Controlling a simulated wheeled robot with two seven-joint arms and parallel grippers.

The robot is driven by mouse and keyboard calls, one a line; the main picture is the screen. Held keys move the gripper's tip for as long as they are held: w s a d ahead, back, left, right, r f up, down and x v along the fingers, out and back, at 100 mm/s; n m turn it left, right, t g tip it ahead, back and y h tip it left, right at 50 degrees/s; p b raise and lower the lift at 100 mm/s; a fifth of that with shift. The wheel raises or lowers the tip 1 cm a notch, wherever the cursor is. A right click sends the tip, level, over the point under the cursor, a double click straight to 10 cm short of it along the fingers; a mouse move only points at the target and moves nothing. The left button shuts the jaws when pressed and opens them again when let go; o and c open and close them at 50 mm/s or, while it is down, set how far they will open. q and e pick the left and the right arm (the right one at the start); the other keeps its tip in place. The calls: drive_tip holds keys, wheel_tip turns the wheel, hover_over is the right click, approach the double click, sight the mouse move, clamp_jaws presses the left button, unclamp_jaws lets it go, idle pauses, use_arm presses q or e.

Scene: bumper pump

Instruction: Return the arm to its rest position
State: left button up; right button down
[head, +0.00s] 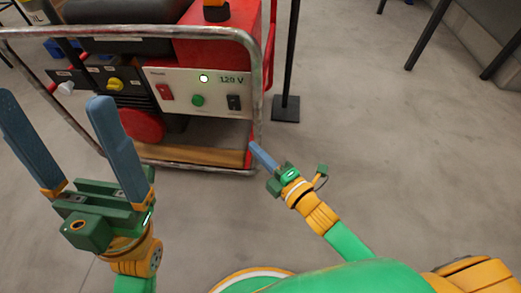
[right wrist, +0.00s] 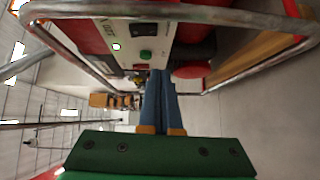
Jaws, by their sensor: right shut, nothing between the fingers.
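My right gripper (head: 253,146) is shut and empty. In the head view it hangs in front of the lower right corner of the machine's pipe frame, below the control panel. In the right wrist view its blue fingers (right wrist: 160,75) lie together, pointing toward the machine. My left gripper (head: 54,97) is open and empty, its two blue fingers spread wide at the left of the head view. Its fingers overlap the machine's left side in the picture. I cannot tell whether either gripper touches the frame.
The red machine (head: 215,45) has a pale panel (head: 180,87) with a red switch, a green button (head: 198,100), a black switch and a "120 V" label. A metal pipe frame (head: 257,75) surrounds it. A black post base (head: 286,108) stands to its right.

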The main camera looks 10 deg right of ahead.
drive_tip(key=shift+s+d, duration=0.3)
drive_tip(key=shift+s, duration=0.25)
